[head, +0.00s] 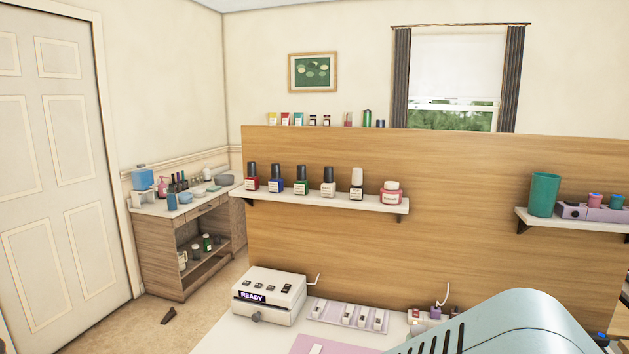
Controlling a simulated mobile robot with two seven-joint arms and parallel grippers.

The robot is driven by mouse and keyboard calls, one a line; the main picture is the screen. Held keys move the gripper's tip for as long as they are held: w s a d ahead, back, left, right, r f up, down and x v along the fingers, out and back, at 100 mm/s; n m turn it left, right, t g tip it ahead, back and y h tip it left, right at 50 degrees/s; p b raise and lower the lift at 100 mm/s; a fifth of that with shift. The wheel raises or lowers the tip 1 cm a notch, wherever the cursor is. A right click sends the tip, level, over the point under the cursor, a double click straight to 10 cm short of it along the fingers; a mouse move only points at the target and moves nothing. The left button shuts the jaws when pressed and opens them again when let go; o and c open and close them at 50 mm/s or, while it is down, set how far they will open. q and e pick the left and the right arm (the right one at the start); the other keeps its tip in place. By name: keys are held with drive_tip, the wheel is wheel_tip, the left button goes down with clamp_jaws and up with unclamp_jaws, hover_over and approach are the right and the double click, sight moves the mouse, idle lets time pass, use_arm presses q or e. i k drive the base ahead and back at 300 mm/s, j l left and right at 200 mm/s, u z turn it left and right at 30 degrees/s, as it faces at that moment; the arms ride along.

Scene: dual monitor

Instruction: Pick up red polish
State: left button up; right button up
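The red polish (251,184) is a small bottle with a tall black cap. It stands upright at the left end of the white shelf (300,198) on the wooden partition. To its right stand a blue polish (276,186), a green polish (301,187), a pale polish (328,189) and a white-capped bottle (356,190). A pink-red jar (391,196) is near the shelf's right end. Neither of my grippers is in view.
Below the shelf, a white table holds a device reading READY (268,296) and a lilac tray (346,318). A pale blue slotted housing (510,325) fills the lower right. A second shelf (575,219) holds a green cup (543,195). A wooden cabinet (172,255) stands left.

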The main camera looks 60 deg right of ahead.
sight(252, 183)
drive_tip(key=z, duration=1.8)
